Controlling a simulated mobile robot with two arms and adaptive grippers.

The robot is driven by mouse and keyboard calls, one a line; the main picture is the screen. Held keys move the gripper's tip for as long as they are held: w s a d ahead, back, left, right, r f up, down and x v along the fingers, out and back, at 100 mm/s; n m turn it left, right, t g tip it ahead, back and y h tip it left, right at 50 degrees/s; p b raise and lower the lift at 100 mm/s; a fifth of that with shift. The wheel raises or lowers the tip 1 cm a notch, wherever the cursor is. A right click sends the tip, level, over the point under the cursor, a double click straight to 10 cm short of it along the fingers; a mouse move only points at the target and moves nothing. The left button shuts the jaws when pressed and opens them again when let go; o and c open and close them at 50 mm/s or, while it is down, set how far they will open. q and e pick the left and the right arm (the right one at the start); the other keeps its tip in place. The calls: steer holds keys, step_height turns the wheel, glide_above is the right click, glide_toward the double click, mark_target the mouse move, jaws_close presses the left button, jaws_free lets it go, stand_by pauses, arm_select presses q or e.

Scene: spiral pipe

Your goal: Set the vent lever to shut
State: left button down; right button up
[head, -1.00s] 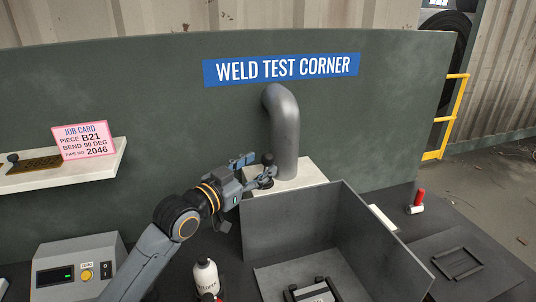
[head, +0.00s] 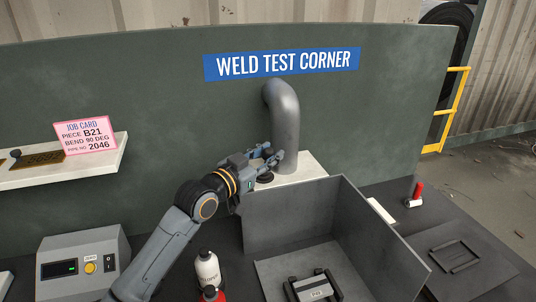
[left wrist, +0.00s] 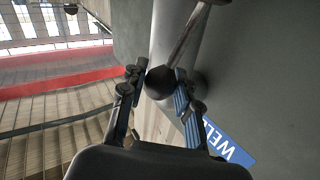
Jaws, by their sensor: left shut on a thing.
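My left gripper (head: 270,155) is at the left side of the grey bent pipe (head: 284,130), above the white block at its foot. In the left wrist view its fingers (left wrist: 158,85) are shut on the vent lever's black ball knob (left wrist: 160,82). The lever's metal rod (left wrist: 185,38) runs from the knob up and right to a dark part at the top edge. In the head view the gripper hides the knob and most of the rod; a dark round part (head: 265,178) shows below it. My right gripper is not in view.
An open grey box (head: 290,215) stands in front of the pipe, with a dark-handled piece (head: 313,288) inside. A white bottle (head: 207,270) and a control box (head: 80,265) are at the left front. A shelf (head: 60,165) holds a pink job card (head: 84,137).

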mark_target(273, 139)
arm_select(q)
steer(key=shift+w+a+r+n+g+p, duration=0.3)
steer(key=shift+w+r+n+g+p, duration=0.35)
steer(key=shift+p, duration=1.1)
steer(key=shift+w+a+f+n+y, duration=0.2)
steer(key=shift+w+n, duration=0.1)
steer(key=shift+w, duration=0.15)
steer(key=shift+w+a+f+n+y, duration=0.15)
steer(key=shift+w+n, duration=0.1)
steer(key=shift+w, duration=0.15)
steer(key=shift+w+r, duration=0.1)
steer(key=shift+r, duration=0.05)
steer(key=shift+w+r, duration=0.1)
steer(key=shift+w, duration=0.05)
steer(key=c, duration=1.4)
jaws_free()
steer(key=o, duration=0.4)
steer(key=shift+a, duration=0.2)
